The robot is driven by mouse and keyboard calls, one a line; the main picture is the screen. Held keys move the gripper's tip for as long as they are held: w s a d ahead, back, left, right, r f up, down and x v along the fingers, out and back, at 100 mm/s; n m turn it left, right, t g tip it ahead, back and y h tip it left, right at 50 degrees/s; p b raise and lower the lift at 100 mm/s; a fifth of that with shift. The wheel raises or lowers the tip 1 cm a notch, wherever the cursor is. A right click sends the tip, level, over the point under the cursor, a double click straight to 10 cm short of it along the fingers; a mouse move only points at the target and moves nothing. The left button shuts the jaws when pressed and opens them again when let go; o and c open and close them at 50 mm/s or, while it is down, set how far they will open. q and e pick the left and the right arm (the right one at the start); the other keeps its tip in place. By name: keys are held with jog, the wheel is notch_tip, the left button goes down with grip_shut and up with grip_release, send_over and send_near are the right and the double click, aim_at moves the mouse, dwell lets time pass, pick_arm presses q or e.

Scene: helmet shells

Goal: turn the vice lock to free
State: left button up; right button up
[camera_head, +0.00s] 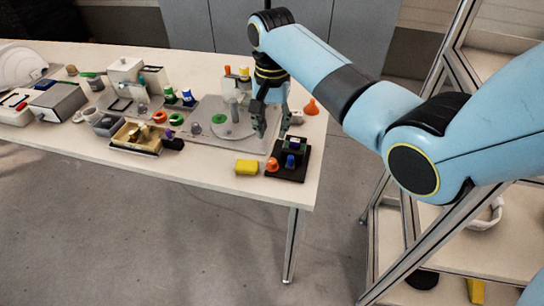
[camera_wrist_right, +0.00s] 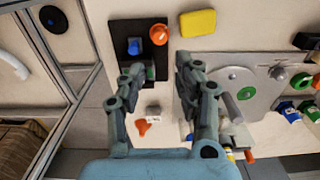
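My right gripper (camera_head: 272,132) points down over the right end of the table, with its two fingers apart and nothing held between them. In the right wrist view the open fingers (camera_wrist_right: 158,72) straddle the near part of a black base (camera_wrist_right: 125,30), where a small dark block with a green face (camera_wrist_right: 150,72) shows between them. I cannot tell which part is the vice lock, or whether the fingers touch the block. My left gripper is not in view.
A yellow block (camera_head: 246,167) lies left of the black base. A grey plate with a round disc (camera_head: 232,129) is left of the gripper. An orange funnel-shaped piece (camera_head: 311,107) stands behind to the right. Several trays and parts crowd the table's left.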

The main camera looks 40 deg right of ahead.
aim_at(272, 161)
notch_tip(272, 161, down, 11)
jog(key=shift+r+b, duration=0.2)
jog(key=shift+b, duration=0.4)
jog(key=shift+s, duration=0.1)
jog(key=shift+c, duration=0.3)
grip_shut()
